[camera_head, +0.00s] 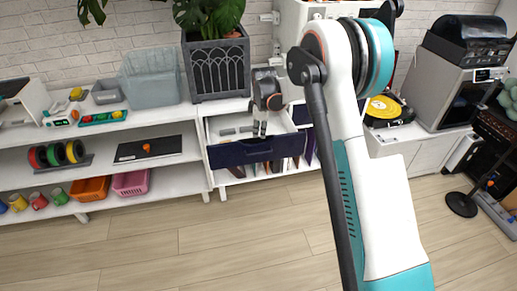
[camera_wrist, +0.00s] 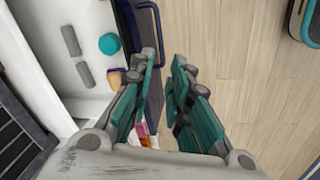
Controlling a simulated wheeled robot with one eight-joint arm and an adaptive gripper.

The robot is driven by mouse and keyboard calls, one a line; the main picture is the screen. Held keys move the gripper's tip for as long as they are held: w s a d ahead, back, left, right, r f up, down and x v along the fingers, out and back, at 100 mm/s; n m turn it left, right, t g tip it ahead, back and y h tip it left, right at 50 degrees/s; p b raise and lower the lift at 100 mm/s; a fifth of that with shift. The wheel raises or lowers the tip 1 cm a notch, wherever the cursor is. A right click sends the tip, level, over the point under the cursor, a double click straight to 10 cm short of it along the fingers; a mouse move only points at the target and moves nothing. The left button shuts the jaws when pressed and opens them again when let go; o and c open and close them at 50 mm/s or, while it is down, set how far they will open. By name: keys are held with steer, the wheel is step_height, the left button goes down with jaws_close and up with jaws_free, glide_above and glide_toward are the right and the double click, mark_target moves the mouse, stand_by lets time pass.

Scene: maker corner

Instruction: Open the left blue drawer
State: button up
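The left blue drawer (camera_head: 240,153) is pulled out from the white shelf unit in the head view, with its white inside showing. In the wrist view its dark blue front and handle (camera_wrist: 157,20) run down left of centre. Inside lie grey cylinders (camera_wrist: 70,41) and a teal round thing (camera_wrist: 109,43). My gripper (camera_wrist: 165,58) is open, its fingers apart and nothing clearly held between them. It is at the drawer front, close to the handle; whether it touches is unclear. In the head view my gripper (camera_head: 261,129) is small above the drawer.
A planter (camera_head: 217,68) and a grey bin (camera_head: 152,78) stand on the shelf top left of the drawer. A record player (camera_head: 388,110) is to the right. My arm hides part of the unit right of the drawer. The wooden floor (camera_head: 200,235) in front is clear.

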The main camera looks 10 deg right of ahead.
steer(key=n, duration=0.4)
steer(key=b, duration=0.5)
glide_toward(258, 150)
steer(key=f, duration=0.2)
steer(key=s+f, duration=0.1)
steer(key=f, duration=0.3)
steer(key=shift+s+a+f, duration=0.1)
steer(key=shift+s+a, duration=0.25)
steer(key=shift+p, duration=0.3)
jaws_close()
